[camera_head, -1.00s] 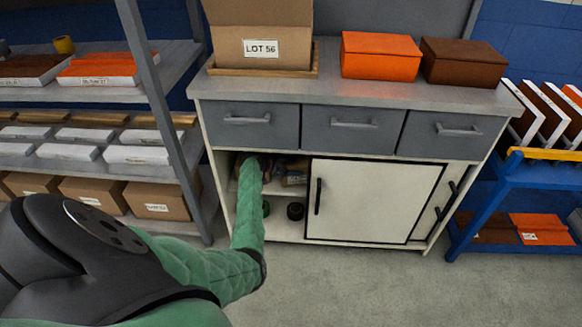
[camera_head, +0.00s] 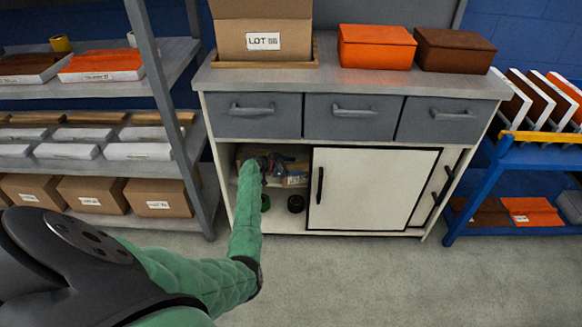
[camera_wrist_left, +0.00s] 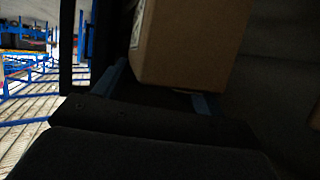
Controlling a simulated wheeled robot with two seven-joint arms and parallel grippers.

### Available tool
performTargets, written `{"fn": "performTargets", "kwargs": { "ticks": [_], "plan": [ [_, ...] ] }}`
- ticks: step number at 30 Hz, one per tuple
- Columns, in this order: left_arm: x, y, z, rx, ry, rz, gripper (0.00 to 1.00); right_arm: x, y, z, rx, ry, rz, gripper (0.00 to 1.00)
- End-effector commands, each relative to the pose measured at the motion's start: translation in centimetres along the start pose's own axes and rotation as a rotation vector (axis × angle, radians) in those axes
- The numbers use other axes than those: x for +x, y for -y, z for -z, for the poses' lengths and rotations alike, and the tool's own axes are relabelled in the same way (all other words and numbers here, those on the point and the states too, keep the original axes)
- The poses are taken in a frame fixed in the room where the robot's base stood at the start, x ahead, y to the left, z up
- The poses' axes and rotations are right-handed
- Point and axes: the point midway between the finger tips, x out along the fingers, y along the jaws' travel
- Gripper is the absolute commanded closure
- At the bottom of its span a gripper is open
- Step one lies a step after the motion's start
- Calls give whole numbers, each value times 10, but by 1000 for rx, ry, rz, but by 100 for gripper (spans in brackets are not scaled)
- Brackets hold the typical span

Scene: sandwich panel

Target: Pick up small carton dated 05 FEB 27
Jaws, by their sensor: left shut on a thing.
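My left gripper (camera_head: 277,166) reaches into the open left part of the white cabinet (camera_head: 370,188), at the upper shelf. In the left wrist view, the left gripper (camera_wrist_left: 160,88) is shut on a small brown carton (camera_wrist_left: 188,45), which sits between its two blue fingertips. A white label shows edge-on on the carton's left side; its date cannot be read. In the head view, a small brown carton with a label (camera_head: 297,178) shows just right of the gripper, partly hidden. My right gripper is not in view.
The sliding door (camera_head: 370,190) covers the cabinet's middle, right of the opening. A dark round object (camera_head: 296,203) stands on the lower shelf. A rack upright (camera_head: 165,110) stands left of the cabinet. The floor in front is clear.

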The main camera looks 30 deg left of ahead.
Motion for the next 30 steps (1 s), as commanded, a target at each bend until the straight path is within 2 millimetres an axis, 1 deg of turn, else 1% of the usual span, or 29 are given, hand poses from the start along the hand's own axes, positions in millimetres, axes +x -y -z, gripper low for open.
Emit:
{"fn": "performTargets", "kwargs": {
  "ticks": [1,7,8,10,11,12,19,22,26,30],
  "plan": [
    [2,-3,-6,-7,5,-5,56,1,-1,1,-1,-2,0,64],
    [2,-4,-6,-7,5,-5,56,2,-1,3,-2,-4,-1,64],
    [2,-4,-7,-7,5,-5,28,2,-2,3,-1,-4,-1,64],
    [2,-3,-6,-7,5,-4,14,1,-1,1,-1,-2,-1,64],
    [1,-3,-6,-6,5,-4,8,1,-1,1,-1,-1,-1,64],
    [1,-3,-5,-5,4,-3,4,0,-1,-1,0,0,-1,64],
    [0,-1,-2,-2,2,-2,4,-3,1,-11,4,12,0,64],
    [-3,-1,-2,-2,2,0,4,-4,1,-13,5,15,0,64],
    [-17,0,-4,-1,3,1,4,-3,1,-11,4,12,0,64],
    [-39,-1,-4,-1,5,0,4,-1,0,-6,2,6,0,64]
  ]
}}
